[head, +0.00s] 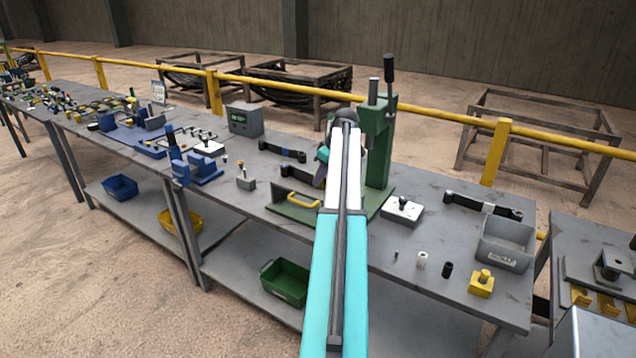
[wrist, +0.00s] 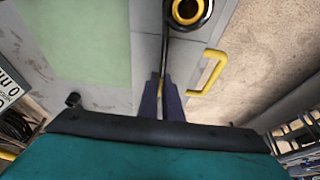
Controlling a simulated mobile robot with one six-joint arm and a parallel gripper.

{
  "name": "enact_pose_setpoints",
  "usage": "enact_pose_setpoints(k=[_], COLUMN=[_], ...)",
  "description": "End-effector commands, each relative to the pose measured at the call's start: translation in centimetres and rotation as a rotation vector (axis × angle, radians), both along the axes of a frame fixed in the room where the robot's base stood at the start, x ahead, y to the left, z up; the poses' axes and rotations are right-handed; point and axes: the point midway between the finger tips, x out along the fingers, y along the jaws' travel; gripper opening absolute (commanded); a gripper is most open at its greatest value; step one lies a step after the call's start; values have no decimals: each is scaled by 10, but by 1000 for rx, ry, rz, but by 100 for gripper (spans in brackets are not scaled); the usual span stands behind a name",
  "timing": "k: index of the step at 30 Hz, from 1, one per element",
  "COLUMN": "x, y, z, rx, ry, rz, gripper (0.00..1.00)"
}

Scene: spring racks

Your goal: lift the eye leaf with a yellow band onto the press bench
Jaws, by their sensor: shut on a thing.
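The eye leaf with a yellow band shows in the wrist view as a thin dark strip ending in a round eye (wrist: 187,12) with a yellow ring inside. My gripper (wrist: 163,88) has its purple fingers shut on the strip, with the eye beyond the fingertips. In the head view my arm hides most of the gripper and the leaf. The press bench (head: 238,196) is the grey table under my arm. A green press (head: 378,135) stands on it. From these views I cannot tell whether the leaf touches anything below.
Dark leaves (head: 282,150) lie on the bench. A grey bin (head: 506,243), a yellow block (head: 481,284) and small cylinders stand at the right. Blue fixtures (head: 198,168) are left.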

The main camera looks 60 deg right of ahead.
Motion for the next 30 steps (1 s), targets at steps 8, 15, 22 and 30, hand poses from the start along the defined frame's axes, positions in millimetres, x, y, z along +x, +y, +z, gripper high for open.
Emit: enact_pose_setpoints(k=[8,15,22,30], x=[1,1,-4,-19], y=[-1,-1,6,26], z=[9,25,37,38], rx=[-2,-3,-2,-1], ry=[-2,-3,-3,-3], rz=[0,1,0,1], gripper=[0,0,0,0])
